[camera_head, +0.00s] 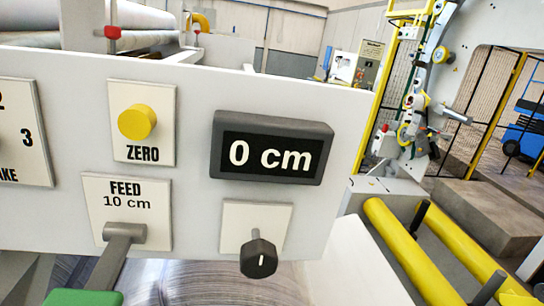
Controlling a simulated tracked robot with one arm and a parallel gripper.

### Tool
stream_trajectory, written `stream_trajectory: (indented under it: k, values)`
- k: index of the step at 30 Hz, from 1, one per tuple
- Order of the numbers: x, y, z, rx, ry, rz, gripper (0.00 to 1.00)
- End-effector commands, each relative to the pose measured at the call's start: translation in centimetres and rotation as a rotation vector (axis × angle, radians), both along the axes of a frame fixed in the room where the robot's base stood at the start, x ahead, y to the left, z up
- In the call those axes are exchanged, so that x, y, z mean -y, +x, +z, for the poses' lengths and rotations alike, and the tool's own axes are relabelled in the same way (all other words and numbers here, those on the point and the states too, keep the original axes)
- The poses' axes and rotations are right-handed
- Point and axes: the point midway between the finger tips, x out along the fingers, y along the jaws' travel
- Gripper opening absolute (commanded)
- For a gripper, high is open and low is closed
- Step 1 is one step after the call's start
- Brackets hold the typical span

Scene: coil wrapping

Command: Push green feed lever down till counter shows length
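The feed lever (118,255) sits under the plate marked FEED 10 cm (125,199). Its grey arm slants down and toward me from its pivot. Its green handle (86,297) is at the bottom left, cut off by the picture's edge. The counter (272,149) on the white panel reads 0 cm. My gripper does not show in this view, so any contact with the lever cannot be seen.
A yellow ZERO button (137,121) is above the feed plate. A black knob (258,258) is below the counter. Yellow rollers (415,250) lie at the right. A steel roll (210,283) is under the panel.

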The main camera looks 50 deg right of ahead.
Motion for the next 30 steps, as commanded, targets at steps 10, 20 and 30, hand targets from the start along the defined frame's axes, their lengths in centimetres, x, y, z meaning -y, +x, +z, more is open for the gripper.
stream_trajectory:
  k: [10, 20, 30]
  values:
    - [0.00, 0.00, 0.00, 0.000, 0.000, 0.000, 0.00]
    - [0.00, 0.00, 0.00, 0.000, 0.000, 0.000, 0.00]
    - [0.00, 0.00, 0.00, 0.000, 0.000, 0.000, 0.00]
